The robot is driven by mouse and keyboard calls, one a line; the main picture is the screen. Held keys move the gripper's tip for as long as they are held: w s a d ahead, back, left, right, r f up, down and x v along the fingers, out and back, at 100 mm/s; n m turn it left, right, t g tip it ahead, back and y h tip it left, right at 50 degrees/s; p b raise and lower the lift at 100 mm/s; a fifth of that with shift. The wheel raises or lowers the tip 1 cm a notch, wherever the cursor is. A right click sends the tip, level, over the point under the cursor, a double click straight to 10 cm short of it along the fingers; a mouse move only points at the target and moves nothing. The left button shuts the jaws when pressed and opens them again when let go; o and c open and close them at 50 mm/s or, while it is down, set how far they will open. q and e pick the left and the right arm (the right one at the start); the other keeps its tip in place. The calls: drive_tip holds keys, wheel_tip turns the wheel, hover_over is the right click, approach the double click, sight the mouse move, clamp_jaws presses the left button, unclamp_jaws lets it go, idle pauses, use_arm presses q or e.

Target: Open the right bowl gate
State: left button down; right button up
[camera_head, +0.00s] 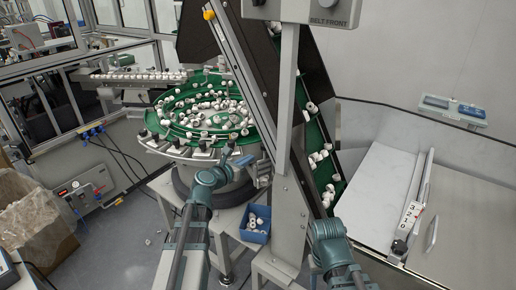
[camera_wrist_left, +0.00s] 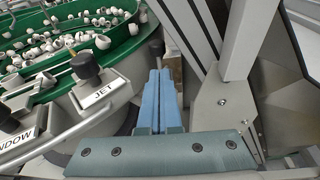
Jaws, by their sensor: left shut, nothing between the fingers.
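A green bowl feeder (camera_head: 172,122) full of white caps stands left of the slanted conveyor. Black knobs with white labels line its rim. In the left wrist view the bowl (camera_wrist_left: 125,50) is at upper left, with a knob above a JET label (camera_wrist_left: 99,91) and part of a WINDOW label (camera_wrist_left: 18,139). I cannot tell which part is the right gate. My left gripper (camera_head: 244,161) is at the bowl's right front edge. Its blue fingers (camera_wrist_left: 158,78) are shut and empty, right of the JET knob. My right arm shows at lower centre-right; its fingers do not show.
A slanted conveyor (camera_head: 236,75) and an upright grey post (camera_head: 288,110) stand close right of my left gripper. A blue bin (camera_head: 256,236) with caps sits below. A white-topped bench (camera_head: 375,195) is at right. A cardboard box (camera_head: 35,225) stands at left.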

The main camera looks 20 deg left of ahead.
sight(263, 151)
use_arm(q)
drive_tip(key=w+d+f+g+b, duration=0.1)
drive_tip(key=w+d+f+b, duration=0.1)
drive_tip(key=w, duration=0.5)
drive_tip(key=shift+w+f, duration=0.35)
drive_tip(key=shift+f, duration=0.55)
use_arm(e)
drive_tip(key=shift+f, duration=0.65)
use_arm(q)
drive_tip(key=shift+d, duration=0.1)
wheel_tip(263, 151, up, 2)
drive_tip(key=shift+r+p, duration=0.1)
drive_tip(key=shift+p, duration=0.7)
use_arm(e)
drive_tip(key=shift+r, duration=0.95)
use_arm(q)
drive_tip(key=shift+f, duration=0.2)
